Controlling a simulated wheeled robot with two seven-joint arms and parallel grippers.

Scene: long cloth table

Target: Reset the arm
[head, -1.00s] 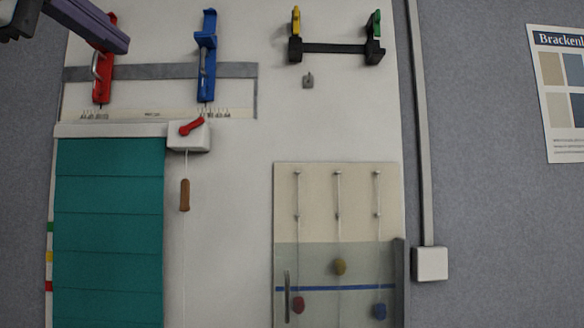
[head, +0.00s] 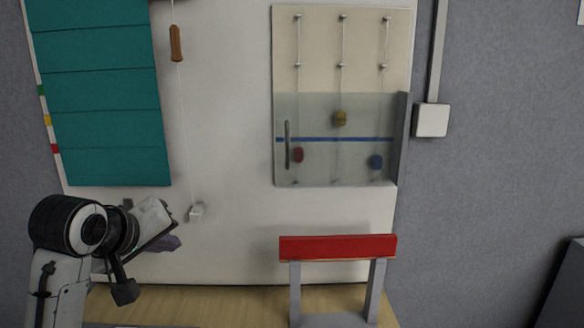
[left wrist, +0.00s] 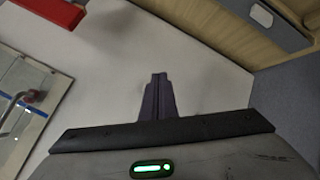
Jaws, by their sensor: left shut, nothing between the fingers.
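My left arm comes in at the lower left of the head view. Its gripper (head: 170,243), with dark purple fingers, is in front of the lower part of the white board, below the teal blind, and partly hidden by my wrist. In the left wrist view the two fingers (left wrist: 158,95) are together, with nothing between them. The gripper touches nothing that I can see. My right gripper is not in view.
A teal blind (head: 100,95) and a corded wooden handle (head: 176,43) hang on the board. A clear-fronted panel (head: 340,155) with coloured knobs is right of them. A red bar on grey posts (head: 338,247) stands at the wooden table (head: 235,298).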

